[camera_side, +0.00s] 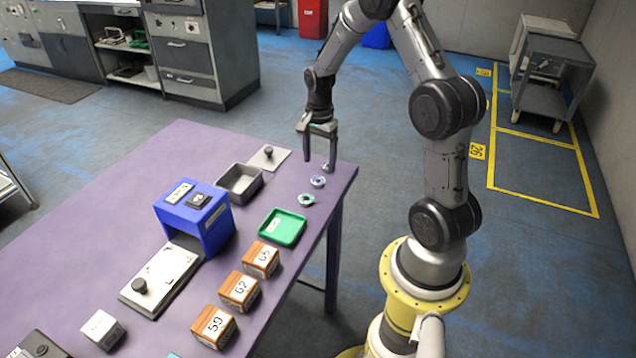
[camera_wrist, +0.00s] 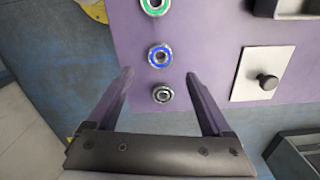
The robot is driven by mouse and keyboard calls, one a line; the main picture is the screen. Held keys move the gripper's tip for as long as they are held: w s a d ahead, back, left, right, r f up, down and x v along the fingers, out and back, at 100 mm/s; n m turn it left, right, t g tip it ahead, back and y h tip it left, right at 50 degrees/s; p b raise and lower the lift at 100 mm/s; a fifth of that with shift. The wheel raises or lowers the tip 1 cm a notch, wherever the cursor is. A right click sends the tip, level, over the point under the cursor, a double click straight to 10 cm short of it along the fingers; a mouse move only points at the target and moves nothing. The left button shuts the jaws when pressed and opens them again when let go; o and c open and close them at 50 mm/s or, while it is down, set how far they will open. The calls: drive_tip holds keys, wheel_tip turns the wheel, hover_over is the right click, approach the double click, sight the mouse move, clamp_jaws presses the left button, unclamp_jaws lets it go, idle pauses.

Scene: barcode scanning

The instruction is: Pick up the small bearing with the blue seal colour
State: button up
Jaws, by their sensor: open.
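The bearing with the blue seal (camera_wrist: 151,56) lies flat on the purple table, between a green-sealed bearing (camera_wrist: 155,5) and a dark-sealed bearing (camera_wrist: 162,102). In the side view the blue bearing (camera_side: 318,182) and the green bearing (camera_side: 306,200) lie near the table's far right corner. The dark bearing is mostly hidden there by a finger. My gripper (camera_side: 319,164) is open and empty, pointing down above the row. In the wrist view the dark bearing shows between the fingers (camera_wrist: 159,75), and the blue one just beyond the fingertips.
A white plate with a black knob (camera_wrist: 263,75) and a grey tray (camera_side: 239,181) stand close by. A green tray (camera_side: 283,228), wooden labelled boxes (camera_side: 240,289) and a blue scanner housing (camera_side: 194,217) stand along the table. The table edge (camera_side: 342,197) is close to the bearings.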

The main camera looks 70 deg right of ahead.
sight(319, 179)
drive_tip(key=f, duration=0.5)
drive_tip(key=shift+a+f, duration=0.2)
drive_tip(key=shift+f, duration=0.1)
clamp_jaws()
